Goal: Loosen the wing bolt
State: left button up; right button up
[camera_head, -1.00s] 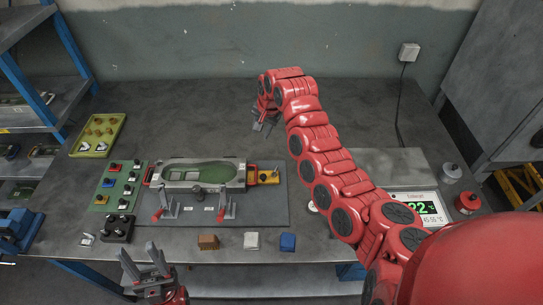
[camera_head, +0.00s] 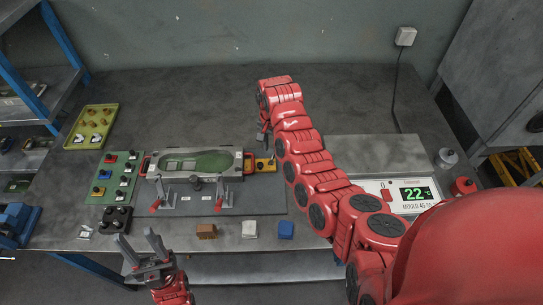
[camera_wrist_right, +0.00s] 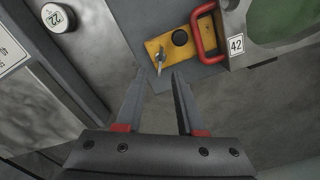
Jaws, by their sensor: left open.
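A small metal wing bolt (camera_wrist_right: 160,60) stands on a yellow plate (camera_wrist_right: 182,42) beside a round black knob in the right wrist view. The plate (camera_head: 261,165) sits at the right end of the mould (camera_head: 200,162) in the head view. My right gripper (camera_wrist_right: 157,77) is open and empty, its fingertips close to the wing bolt. The bolt lies just beyond the gap between them; I cannot tell how far apart in height. My left gripper (camera_head: 142,243) is open and empty at the table's front edge, away from the mould.
A red handle (camera_wrist_right: 207,32) arches beside the plate. Two red-tipped toggle clamps stand in front of the mould. Brown, white and blue blocks lie at the front. A temperature display (camera_head: 415,193) stands right.

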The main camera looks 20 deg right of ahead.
aim_at(272, 158)
notch_tip(272, 158, down, 3)
jog(key=shift+f+p, duration=0.2)
jog(key=shift+p, duration=0.4)
jog(key=shift+f, duration=1)
grip_shut()
